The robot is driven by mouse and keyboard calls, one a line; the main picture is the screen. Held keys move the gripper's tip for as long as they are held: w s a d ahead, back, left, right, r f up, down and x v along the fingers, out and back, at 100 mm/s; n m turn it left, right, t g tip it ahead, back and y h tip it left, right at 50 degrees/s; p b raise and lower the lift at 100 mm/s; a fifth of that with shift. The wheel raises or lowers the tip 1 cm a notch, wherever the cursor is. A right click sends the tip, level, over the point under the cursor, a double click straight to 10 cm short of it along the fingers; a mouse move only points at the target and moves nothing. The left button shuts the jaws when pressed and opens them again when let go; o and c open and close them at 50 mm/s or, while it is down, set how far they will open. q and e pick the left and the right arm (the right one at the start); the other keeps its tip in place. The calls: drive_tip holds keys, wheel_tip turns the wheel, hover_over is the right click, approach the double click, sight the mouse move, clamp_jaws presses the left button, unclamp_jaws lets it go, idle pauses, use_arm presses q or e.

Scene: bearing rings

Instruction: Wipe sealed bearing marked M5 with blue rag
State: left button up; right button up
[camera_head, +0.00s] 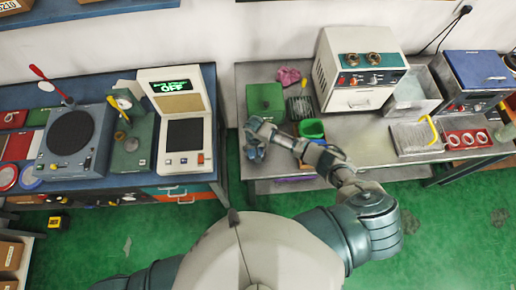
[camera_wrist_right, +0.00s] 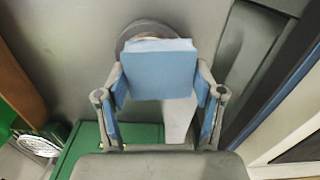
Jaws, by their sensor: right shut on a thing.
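My right gripper (camera_head: 257,142) is over the left end of the steel table (camera_head: 355,152). In the right wrist view the gripper (camera_wrist_right: 160,88) is shut on the folded light-blue rag (camera_wrist_right: 155,72). A round grey ring-shaped part (camera_wrist_right: 128,32), likely the bearing, lies just beyond the rag and is partly covered by it. No M5 marking is readable, and I cannot tell whether the rag touches the ring. In the head view the ring is hidden near the gripper. My left gripper is out of view.
A green box (camera_head: 265,97) stands behind my right gripper, with a green bin (camera_head: 311,129) to its right. A cream oven (camera_head: 360,70) and red tray with rings (camera_head: 468,139) are farther right. A blue bench (camera_head: 120,185) with instruments is left, across a gap.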

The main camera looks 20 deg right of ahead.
drive_tip(key=shift+d, duration=0.1)
drive_tip(key=shift+s+d+p, duration=0.2)
drive_tip(key=shift+d+p, duration=0.25)
drive_tip(key=shift+s+d, duration=0.2)
drive_tip(key=shift+d, duration=0.55)
drive_tip(key=shift+w+a+f, duration=0.1)
drive_tip(key=shift+w+a, duration=0.15)
drive_tip(key=shift+a, duration=0.5)
drive_tip(key=shift+w+a+f, duration=0.1)
drive_tip(key=shift+w+a, duration=0.15)
drive_tip(key=shift+a, duration=0.45)
drive_tip(key=shift+d, duration=0.15)
